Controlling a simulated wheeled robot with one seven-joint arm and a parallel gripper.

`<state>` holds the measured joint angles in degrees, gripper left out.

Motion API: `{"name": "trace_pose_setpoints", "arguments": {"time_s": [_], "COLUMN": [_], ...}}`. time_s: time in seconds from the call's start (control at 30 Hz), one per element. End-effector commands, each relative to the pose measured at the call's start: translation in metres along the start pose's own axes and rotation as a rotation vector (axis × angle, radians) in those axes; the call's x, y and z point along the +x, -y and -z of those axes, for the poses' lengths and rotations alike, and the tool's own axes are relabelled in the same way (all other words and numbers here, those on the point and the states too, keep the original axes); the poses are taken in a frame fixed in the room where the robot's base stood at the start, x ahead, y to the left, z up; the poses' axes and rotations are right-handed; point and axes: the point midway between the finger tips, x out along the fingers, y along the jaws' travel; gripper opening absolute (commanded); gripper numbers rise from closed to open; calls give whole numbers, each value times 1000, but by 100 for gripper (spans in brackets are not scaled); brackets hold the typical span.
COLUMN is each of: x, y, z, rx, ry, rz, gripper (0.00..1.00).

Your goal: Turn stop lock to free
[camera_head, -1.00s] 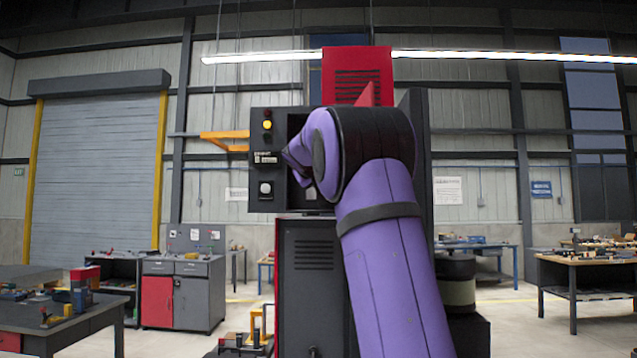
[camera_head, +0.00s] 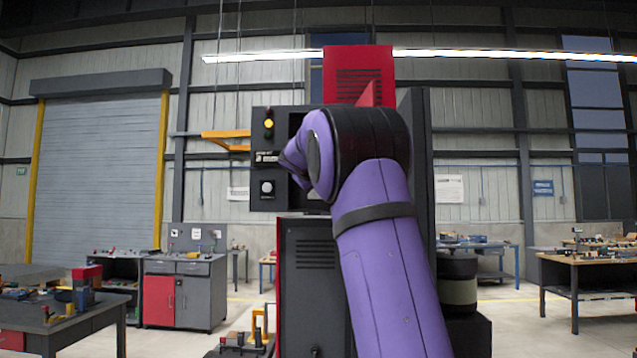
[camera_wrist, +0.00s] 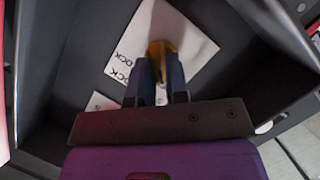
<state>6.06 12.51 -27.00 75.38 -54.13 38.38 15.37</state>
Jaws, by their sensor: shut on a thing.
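In the wrist view my gripper (camera_wrist: 162,85) is shut on a small yellow-orange knob (camera_wrist: 160,48), which I take to be the stop lock. The blue fingers lie on either side of it and hide its lower part. A white label plate (camera_wrist: 195,32) lies behind the knob, turned at an angle in the picture. Letters ending in "OCK" show at its left edge; any free mark is not readable. In the head view my arm hides the knob and the gripper, in front of the dark machine (camera_head: 308,280).
Dark recess walls (camera_wrist: 60,60) surround the gripper closely in the wrist view. A control box (camera_head: 267,160) with a yellow lamp and a pale button stands left of my arm. Workbenches (camera_head: 575,265) stand to the right, with open floor between.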

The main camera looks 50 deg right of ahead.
Motion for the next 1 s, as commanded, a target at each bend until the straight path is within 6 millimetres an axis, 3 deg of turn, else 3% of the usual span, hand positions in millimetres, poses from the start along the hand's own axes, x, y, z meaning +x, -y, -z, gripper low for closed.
{"name": "trace_pose_setpoints", "arguments": {"time_s": [0.03,0.1,0.13,0.47,1.0], "x": [4,4,4,-2,-87], "y": [3,2,2,0,0], "z": [-5,-5,-5,-2,-2], "rx": [-5,-5,-4,-1,-1], "ry": [14,14,13,5,7], "rz": [1,0,0,0,1], "gripper": [22,38,40,40,40]}}
